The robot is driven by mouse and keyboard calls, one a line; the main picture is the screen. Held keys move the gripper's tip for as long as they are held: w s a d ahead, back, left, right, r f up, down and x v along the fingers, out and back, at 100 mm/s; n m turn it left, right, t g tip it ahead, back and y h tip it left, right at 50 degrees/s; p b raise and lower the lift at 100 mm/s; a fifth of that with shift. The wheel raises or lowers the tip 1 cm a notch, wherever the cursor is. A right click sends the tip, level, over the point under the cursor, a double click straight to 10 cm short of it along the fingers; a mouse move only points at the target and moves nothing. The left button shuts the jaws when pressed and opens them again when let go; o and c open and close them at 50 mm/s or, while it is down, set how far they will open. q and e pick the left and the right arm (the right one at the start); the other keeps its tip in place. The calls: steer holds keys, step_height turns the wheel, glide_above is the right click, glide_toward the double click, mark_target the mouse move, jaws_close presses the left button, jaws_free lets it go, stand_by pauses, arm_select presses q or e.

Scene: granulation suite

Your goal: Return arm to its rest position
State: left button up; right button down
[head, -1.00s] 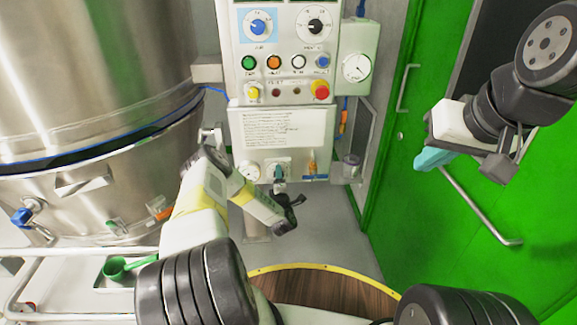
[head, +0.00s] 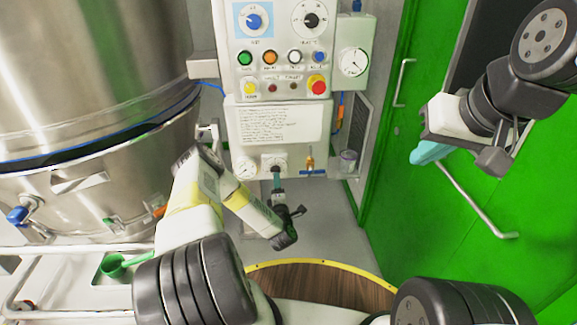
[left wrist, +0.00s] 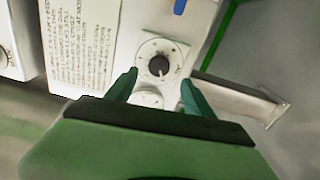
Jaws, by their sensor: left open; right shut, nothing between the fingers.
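My left arm reaches from the bottom of the head view toward the control panel (head: 282,75). Its gripper, with teal fingers (head: 277,178), is just below a small dial (head: 273,162) at the panel's lower edge. In the left wrist view my left gripper (left wrist: 159,77) is open and empty. A round dial with a dark knob (left wrist: 159,66) lies beyond the gap between its fingertips, apart from them as far as I can tell. My right gripper (head: 430,153) is shut and empty, raised at the right in front of the green door (head: 420,200).
A large steel vessel (head: 90,70) stands at the left, with a white rail (head: 70,248) and a green scoop (head: 118,264) below it. A door handle (head: 470,205) runs behind the right gripper. Grey floor (head: 325,215) is clear below the panel.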

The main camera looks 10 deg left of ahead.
arm_select(q)
steer(key=w+d+r+m+g+h, duration=0.1)
steer(key=w+d+r+m+h, duration=0.2)
steer(key=r, duration=0.5)
steer(key=w+d+r+m+g+h, duration=0.1)
steer(key=r+m+h, duration=0.1)
steer(key=r+m, duration=0.45)
steer(key=w+d+r+m+g+h, duration=0.1)
steer(key=w+d+r+m+h, duration=0.2)
steer(key=r, duration=0.5)
steer(key=s+r+m+g+y, duration=0.1)
steer(key=s+r+m+g, duration=0.4)
steer(key=s+r, duration=0.85)
steer(key=s+r+m+g, duration=0.1)
steer(key=s+r, duration=0.3)
steer(key=s, duration=1.1)
steer(key=s+a+r+m+g, duration=0.1)
steer(key=s+r+m, duration=0.3)
steer(key=s, duration=1.1)
steer(key=shift+a+r+g, duration=0.25)
steer(key=shift+r+g, duration=0.2)
steer(key=shift+g, duration=0.15)
